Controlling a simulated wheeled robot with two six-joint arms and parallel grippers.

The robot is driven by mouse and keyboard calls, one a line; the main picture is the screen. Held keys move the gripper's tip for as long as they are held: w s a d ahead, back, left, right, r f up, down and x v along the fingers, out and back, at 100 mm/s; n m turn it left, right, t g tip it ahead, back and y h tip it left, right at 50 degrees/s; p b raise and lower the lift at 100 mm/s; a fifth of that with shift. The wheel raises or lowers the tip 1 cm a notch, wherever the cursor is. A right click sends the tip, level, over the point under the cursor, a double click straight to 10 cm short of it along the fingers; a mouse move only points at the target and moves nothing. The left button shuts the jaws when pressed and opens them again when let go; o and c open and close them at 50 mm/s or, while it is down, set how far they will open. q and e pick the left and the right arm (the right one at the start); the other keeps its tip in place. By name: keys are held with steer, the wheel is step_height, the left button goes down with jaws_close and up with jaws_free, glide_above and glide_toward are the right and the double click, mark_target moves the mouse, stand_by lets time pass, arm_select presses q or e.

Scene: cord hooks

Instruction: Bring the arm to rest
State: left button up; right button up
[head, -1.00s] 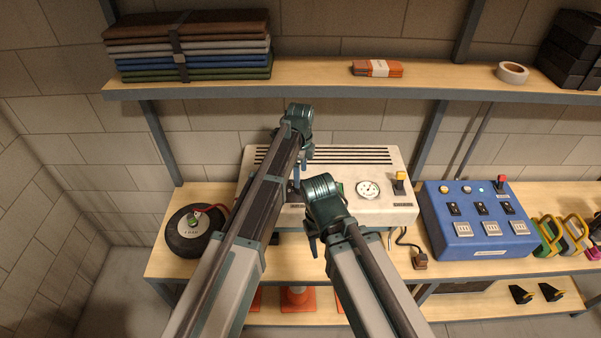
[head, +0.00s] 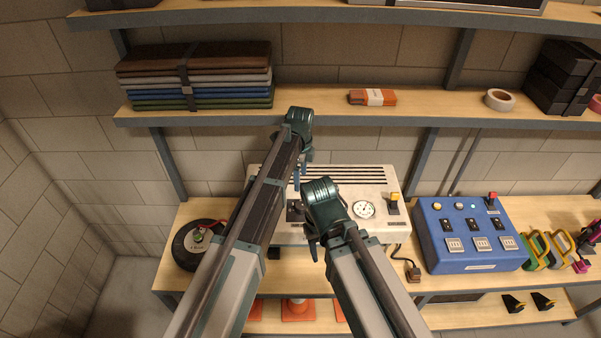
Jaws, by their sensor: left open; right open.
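My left arm reaches in over the bench, and its gripper (head: 297,180) hangs in front of the white device (head: 330,232). Its fingers are small in view and partly hidden by the arm. It is open, with nothing seen in it. My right gripper (head: 313,246) is lower, by the front of the white device, mostly behind its own wrist. It is open and appears empty. Whether either gripper touches the device cannot be told.
A black reel (head: 186,252) lies at the bench's left end. A blue control box (head: 467,262) and a dark plug (head: 413,274) on a cord are to the right. A shelf (head: 330,103) with folded cloths (head: 220,98) crosses above.

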arm_select(q)
steer(key=s+a+n, duration=1.7)
steer(key=s+n, duration=0.4)
steer(key=s, duration=0.1)
steer(key=s+d+f+m+b, duration=0.1)
steer(key=s+d+f+b, duration=0.1)
steer(key=d+f+b, duration=0.3)
steer(key=s+d+f+m+y+b, duration=0.1)
steer(key=d+f+b, duration=0.5)
steer(key=f+b, duration=0.7)
steer(key=shift+s+m, duration=0.8)
steer(key=shift+s, duration=0.25)
stand_by(3.0)
